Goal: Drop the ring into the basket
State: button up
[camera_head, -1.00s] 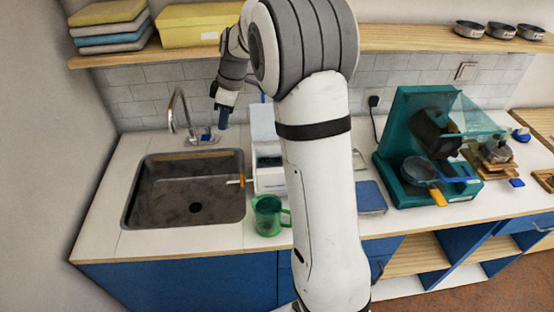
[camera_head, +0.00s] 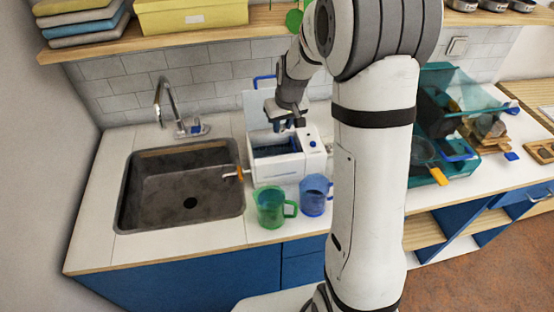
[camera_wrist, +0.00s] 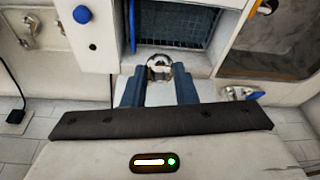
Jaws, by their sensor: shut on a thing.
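My gripper (camera_head: 285,122) is above the open top of a white box-shaped machine (camera_head: 283,172). In the wrist view its blue fingers (camera_wrist: 159,88) are shut on a small silvery ring (camera_wrist: 160,68). The ring is hard to make out in the head view. A dark mesh basket (camera_wrist: 172,22) sits inside the machine's opening, and a blue handle (camera_wrist: 132,26) shows along its side. In the wrist view the ring is just below the basket's edge in the picture; I cannot tell its height above it.
The machine's pale lid (camera_head: 257,103) stands raised behind. A drain tap with an orange handle (camera_head: 239,174) sticks out towards the sink (camera_head: 180,190). A green mug (camera_head: 269,208) and a blue mug (camera_head: 314,195) stand in front. A shelf (camera_head: 160,43) runs above.

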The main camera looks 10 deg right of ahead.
notch_tip(320, 180, down, 5)
jog(key=b, duration=0.2)
jog(key=shift+a+f+b, duration=0.1)
jog(key=shift+f+b, duration=0.05)
jog(key=shift+b, duration=0.15)
jog(key=o, duration=1)
jog(key=shift+o, duration=0.2)
jog(key=shift+r, duration=0.2)
jog(key=b+v, duration=0.1)
jog(key=v, duration=0.6)
jog(key=shift+r, duration=0.3)
jog(key=shift+s+r, duration=0.15)
jog(key=shift+s, duration=0.1)
jog(key=s+r+m, duration=0.1)
jog(key=s+r, duration=0.1)
jog(key=s, duration=1.1)
jog(key=s+r+m, duration=0.1)
jog(key=s+r, duration=0.2)
jog(key=s, duration=1)
jog(key=shift+a+h, duration=0.3)
jog(key=shift+a, duration=0.05)
